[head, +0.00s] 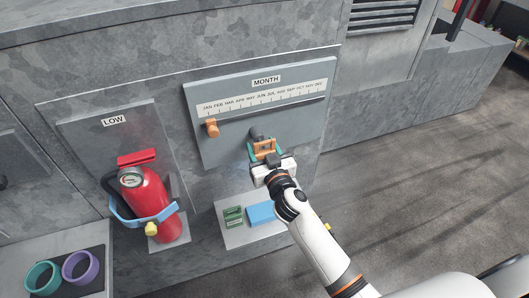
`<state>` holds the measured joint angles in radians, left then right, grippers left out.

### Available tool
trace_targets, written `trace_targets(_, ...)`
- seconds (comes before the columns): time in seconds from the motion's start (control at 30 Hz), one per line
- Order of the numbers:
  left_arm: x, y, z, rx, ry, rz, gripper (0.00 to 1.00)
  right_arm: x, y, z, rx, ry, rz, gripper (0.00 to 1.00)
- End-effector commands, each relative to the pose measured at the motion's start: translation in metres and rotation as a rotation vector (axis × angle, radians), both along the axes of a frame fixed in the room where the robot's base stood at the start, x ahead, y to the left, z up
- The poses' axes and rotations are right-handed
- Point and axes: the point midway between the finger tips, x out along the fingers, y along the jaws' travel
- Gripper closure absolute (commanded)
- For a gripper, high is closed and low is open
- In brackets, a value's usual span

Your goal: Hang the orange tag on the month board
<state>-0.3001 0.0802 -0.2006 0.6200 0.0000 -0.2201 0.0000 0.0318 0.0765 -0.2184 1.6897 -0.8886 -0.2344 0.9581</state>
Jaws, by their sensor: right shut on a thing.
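The month board (215,148) is a grey-green panel on the grey wall, with a MONTH label and a white strip of month names above a dark rail. The orange tag (264,147) shows between the teal fingertips of my right gripper (265,151), which is shut on it in front of the board's lower middle. A dark stub (256,133) shows just above the tag. I cannot tell whether the tag touches the stub or the board. An orange knob-like piece (211,128) sits on the board at the rail's left end. My left gripper is not in view.
A pale shelf (233,240) below the board bears a green block (233,216) and a blue block (260,213).

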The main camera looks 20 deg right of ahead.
Motion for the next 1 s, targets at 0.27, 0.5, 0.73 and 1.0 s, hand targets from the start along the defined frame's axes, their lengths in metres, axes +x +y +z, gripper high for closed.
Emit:
trace_targets(0.27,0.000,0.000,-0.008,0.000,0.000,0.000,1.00,0.016,0.000,-0.005,0.001,-0.001,0.000,0.68)
trace_targets(0.5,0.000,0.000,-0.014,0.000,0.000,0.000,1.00,0.023,0.001,-0.010,0.000,-0.001,-0.001,0.68)
trace_targets(0.73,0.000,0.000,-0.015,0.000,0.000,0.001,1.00,0.024,0.001,-0.010,0.000,-0.001,0.000,0.68)
trace_targets(1.0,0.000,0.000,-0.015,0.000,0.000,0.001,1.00,0.024,0.001,-0.010,0.000,-0.001,0.000,0.68)
